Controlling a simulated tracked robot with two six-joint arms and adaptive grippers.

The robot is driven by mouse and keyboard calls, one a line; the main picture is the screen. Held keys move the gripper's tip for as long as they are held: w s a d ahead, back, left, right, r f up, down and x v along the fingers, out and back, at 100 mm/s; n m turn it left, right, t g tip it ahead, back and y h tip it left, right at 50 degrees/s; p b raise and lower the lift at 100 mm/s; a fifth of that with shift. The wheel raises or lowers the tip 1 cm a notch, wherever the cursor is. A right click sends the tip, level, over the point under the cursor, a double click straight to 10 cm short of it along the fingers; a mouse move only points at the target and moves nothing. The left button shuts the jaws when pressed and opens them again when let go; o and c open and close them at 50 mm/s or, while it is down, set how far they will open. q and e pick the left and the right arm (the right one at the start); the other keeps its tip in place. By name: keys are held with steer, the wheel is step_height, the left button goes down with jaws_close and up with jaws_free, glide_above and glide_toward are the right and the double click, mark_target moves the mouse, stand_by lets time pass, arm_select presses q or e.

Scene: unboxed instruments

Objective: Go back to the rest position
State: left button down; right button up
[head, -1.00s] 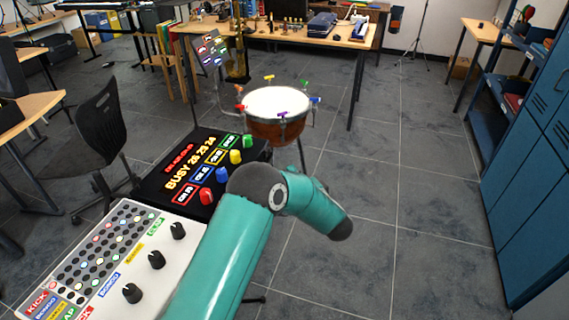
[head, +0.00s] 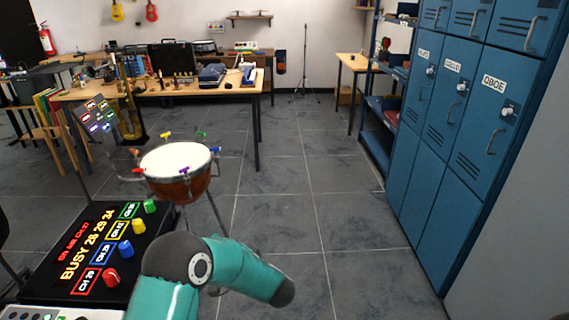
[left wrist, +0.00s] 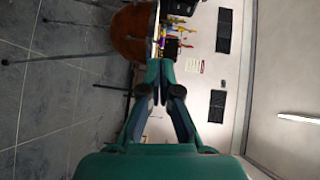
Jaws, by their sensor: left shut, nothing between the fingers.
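My left gripper (left wrist: 160,92) shows in the left wrist view, with its two fingers reaching up the middle of the picture. It is shut and holds nothing. A drum (left wrist: 133,35) lies beyond the fingertips in that view, which is turned on its side. A teal arm link of mine (head: 240,270) crosses the bottom of the head view. No gripper shows in the head view, and my right gripper is in neither view.
A lit black control box (head: 95,250) with coloured knobs stands at lower left. The drum (head: 183,187) stands behind it on legs. Blue lockers (head: 440,150) line the right side. A long wooden table (head: 180,90) stands at the back. Floor (head: 330,200) is clear between drum and lockers.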

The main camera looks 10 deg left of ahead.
arm_select(q)
steer(key=s+a+g+p, duration=0.1)
steer(key=s+a+p, duration=0.2)
steer(key=a+p, duration=0.15)
step_height(320, 180, down, 7)
steer(key=s+d+m+t+h+p, duration=0.1)
steer(key=d+m+t+h+p, duration=0.1)
steer(key=h, duration=0.3)
steer(key=s+d+f+n+g+h+p, duration=0.1)
steer(key=s+d+f+n+g+h, duration=0.15)
steer(key=s+d+f+h, duration=0.75)
steer(key=s+d+n+g+h, duration=0.2)
steer(key=s+d+n+g, duration=0.1)
steer(key=s+d, duration=0.2)
steer(key=s+d+f+n+g+h, duration=0.1)
steer(key=s+d+n+g, duration=0.2)
steer(key=s+d, duration=0.3)
steer(key=s+n, duration=0.1)
steer(key=s, duration=0.3)
steer(key=shift+s+h, duration=0.25)
steer(key=shift+h, duration=0.15)
steer(key=shift+g, duration=0.25)
